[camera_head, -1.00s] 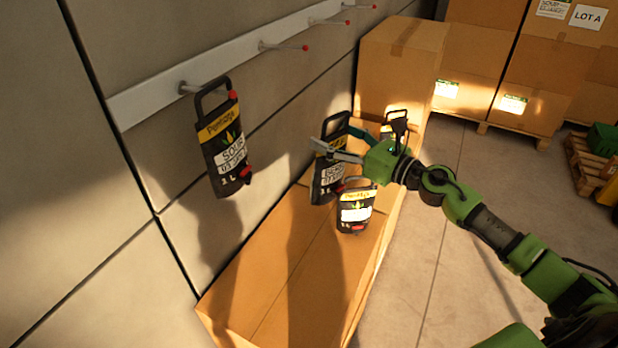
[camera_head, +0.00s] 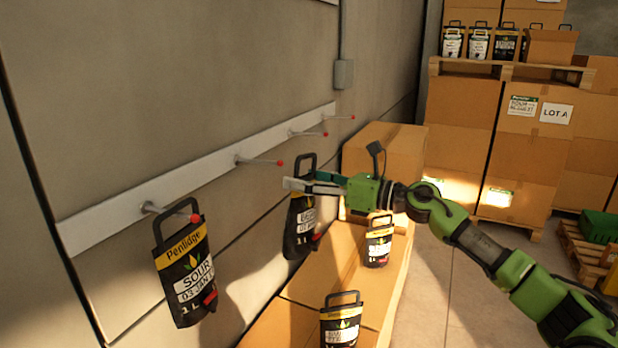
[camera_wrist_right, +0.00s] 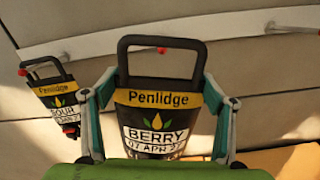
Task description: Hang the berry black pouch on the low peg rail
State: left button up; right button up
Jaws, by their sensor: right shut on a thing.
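The berry black pouch (camera_head: 301,226), with a yellow Penlidge band and a tall loop handle, hangs upright from my right gripper (camera_head: 290,184), which is shut on it. In the right wrist view the pouch (camera_wrist_right: 158,122) reads BERRY and sits between the fingers (camera_wrist_right: 160,88). The low peg rail (camera_head: 110,208) runs along the wall with several red-tipped pegs. A bare peg (camera_head: 262,161) is just left of the pouch handle, apart from it in the head view. In the wrist view a red peg tip (camera_wrist_right: 162,50) shows through the handle loop. My left gripper is out of view.
A black SOUR pouch (camera_head: 185,268) hangs on the nearest peg. Two more pouches (camera_head: 378,243) (camera_head: 341,322) stand on the cardboard box (camera_head: 285,325) below. Stacked cartons (camera_head: 455,140) fill the back right. Open floor (camera_head: 440,310) lies right of the box.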

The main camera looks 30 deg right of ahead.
jog(key=shift+w+a+r+p, duration=0.4)
jog(key=shift+w+p, duration=0.3)
jog(key=shift+p, duration=0.15)
jog(key=shift+w+a+f+p, duration=0.15)
jog(key=shift+w+a+p, duration=0.2)
jog(key=shift+w, duration=0.15)
jog(key=shift+w+a+f+p, duration=0.2)
jog(key=shift+w+p, duration=0.15)
jog(key=shift+w, duration=0.15)
jog(key=shift+w+a, duration=0.15)
jog(key=shift+w, duration=0.1)
jog(key=shift+r, duration=0.1)
